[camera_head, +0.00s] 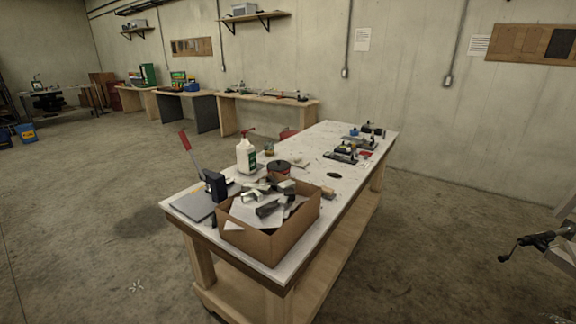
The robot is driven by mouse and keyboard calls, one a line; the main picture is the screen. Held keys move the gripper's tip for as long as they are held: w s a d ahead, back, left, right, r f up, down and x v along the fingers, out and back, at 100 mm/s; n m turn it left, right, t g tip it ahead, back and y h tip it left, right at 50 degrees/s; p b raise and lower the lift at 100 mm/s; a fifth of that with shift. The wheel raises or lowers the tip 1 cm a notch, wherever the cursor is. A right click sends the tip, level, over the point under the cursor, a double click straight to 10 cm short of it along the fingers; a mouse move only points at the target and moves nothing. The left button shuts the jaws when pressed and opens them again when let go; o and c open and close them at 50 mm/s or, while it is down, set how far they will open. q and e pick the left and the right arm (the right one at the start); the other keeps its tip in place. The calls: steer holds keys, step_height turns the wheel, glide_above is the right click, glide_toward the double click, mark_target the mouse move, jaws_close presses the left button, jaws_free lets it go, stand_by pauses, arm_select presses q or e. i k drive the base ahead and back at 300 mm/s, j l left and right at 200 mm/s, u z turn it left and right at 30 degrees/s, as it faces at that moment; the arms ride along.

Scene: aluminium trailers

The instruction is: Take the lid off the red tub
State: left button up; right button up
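No clearly red tub stands out in this view. A small round dark reddish-brown container (278,171) sits on the white-topped workbench, just behind the cardboard box; its top looks dark, and I cannot tell whether that is a lid. A red object (288,133) shows partly behind the bench's far left edge; its shape is mostly hidden. Neither of my grippers is in view.
The workbench (340,190) holds an open cardboard box (258,242) of metal parts, a white pump bottle (246,156), a red-handled lever tool (188,145) and small tools at its far end. Metal equipment with a crank (530,243) stands at right. Floor around is open.

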mark_target(278, 166)
steer(key=i+l, duration=0.15)
steer(key=l, duration=0.2)
steer(key=i+l, duration=0.15)
steer(key=l, duration=0.2)
steer(key=i+l, duration=0.1)
steer(key=l, duration=0.25)
steer(key=i+l, duration=0.4)
steer(key=i+l+u, duration=0.1)
steer(key=i+l, duration=0.25)
steer(key=l, duration=0.15)
steer(key=i+l, duration=0.4)
steer(key=i+l+u, duration=0.1)
steer(key=i+l, duration=0.3)
steer(key=i+j, duration=0.5)
steer(key=i+u, duration=0.05)
